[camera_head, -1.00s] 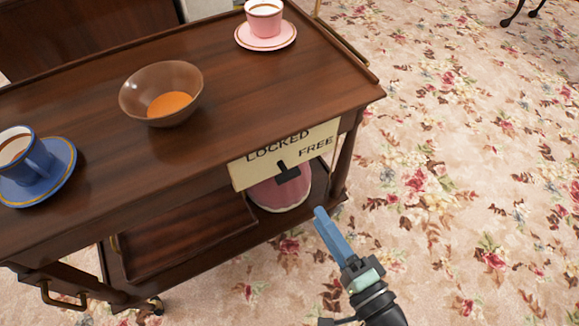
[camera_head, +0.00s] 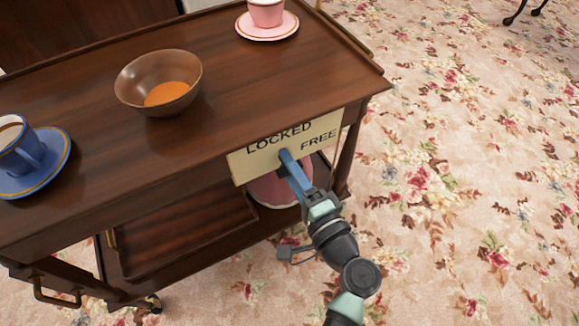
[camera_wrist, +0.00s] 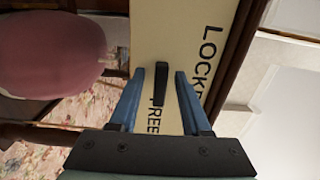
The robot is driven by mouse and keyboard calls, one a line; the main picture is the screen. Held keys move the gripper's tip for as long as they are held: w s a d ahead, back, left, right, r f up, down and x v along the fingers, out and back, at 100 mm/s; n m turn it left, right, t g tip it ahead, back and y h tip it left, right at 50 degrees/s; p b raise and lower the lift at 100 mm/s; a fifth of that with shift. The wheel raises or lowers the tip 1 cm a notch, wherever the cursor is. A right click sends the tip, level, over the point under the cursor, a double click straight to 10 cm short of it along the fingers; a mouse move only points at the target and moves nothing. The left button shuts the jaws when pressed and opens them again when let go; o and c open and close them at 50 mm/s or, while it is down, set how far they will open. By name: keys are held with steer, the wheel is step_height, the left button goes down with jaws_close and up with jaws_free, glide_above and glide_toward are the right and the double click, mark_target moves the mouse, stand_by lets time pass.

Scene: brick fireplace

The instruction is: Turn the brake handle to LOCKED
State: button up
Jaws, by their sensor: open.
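The cream sign plate (camera_head: 250,165) with LOCKED and FREE lettering is fixed to the near side of the wooden cart. The brake handle is a short dark bar (camera_wrist: 161,86) on that plate, its lower end close to the word FREE in the wrist view. My gripper (camera_head: 285,154) is in front of the plate and hides the handle in the head view. In the wrist view my gripper (camera_wrist: 159,70) is open, with one blue finger on each side of the bar. Gaps show between bar and fingers; I cannot tell how deep the tips reach.
The cart top (camera_head: 225,110) carries a brown bowl (camera_head: 158,82), a blue cup and saucer (camera_head: 35,160) and a pink cup and saucer (camera_head: 267,27). A pink round object (camera_wrist: 52,55) sits below the plate.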

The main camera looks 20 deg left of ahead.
jaws_close()
steer(key=shift+f+b, duration=0.1)
steer(key=shift+b, duration=0.25)
steer(key=n+b, duration=0.3)
steer(key=shift+f+n+b, duration=0.2)
steer(key=shift+n+b, duration=0.2)
steer(key=n+b, duration=0.4)
steer(key=b, duration=0.1)
steer(key=shift+n, duration=0.3)
steer(key=n+b, duration=0.5)
steer(key=shift+b, duration=0.4)
steer(key=n+b, duration=0.3)
steer(key=shift+r+n, duration=0.2)
steer(key=shift+n, duration=0.1)
steer(key=shift+b, duration=0.3)
steer(key=shift+r, duration=0.1)
